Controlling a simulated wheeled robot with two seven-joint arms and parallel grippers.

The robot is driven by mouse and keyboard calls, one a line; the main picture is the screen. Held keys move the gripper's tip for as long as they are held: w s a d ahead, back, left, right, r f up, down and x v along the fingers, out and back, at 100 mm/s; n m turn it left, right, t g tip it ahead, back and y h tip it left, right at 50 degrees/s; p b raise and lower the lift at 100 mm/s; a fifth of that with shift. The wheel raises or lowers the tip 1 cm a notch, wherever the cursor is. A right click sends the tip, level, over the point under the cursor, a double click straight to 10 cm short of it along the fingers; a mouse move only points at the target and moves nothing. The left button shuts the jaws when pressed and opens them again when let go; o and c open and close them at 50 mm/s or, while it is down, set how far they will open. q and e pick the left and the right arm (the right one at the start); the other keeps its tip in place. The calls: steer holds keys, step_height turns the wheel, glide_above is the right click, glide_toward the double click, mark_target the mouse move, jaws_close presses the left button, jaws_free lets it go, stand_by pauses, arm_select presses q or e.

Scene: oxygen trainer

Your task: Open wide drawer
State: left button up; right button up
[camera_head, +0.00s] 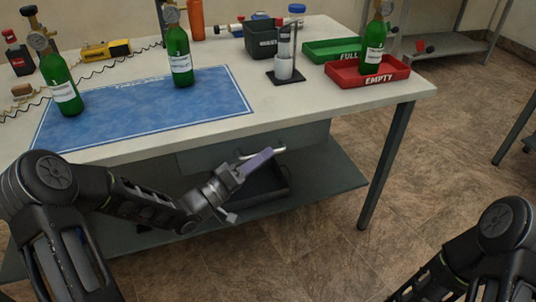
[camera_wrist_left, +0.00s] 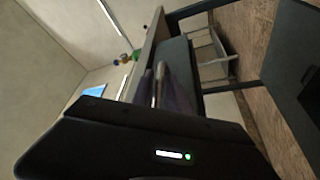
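The wide drawer (camera_head: 205,160) is a grey front under the tabletop, with a pale bar handle (camera_head: 279,150). It looks closed or nearly so; the arm covers part of it. My left gripper (camera_head: 262,157) is at the handle, its purplish fingers close together and overlapping the bar. In the left wrist view the fingers (camera_wrist_left: 168,88) stand with a narrow gap and a light bar between them, so they appear shut on the handle. My right arm shows at the lower right of the head view, with its gripper out of frame.
On the white table (camera_head: 300,125) are a blue mat (camera_head: 150,105), green bottles, a red EMPTY tray (camera_head: 345,80), a green FULL tray (camera_head: 318,51) and a dark bin (camera_head: 262,38). A dark open box (camera_head: 268,190) sits on the lower shelf. A table leg (camera_head: 388,165) stands at right.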

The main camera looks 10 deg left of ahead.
arm_select(q)
steer(key=shift+x, duration=0.95)
steer(key=shift+c, duration=0.4)
jaws_close()
stand_by(0.3)
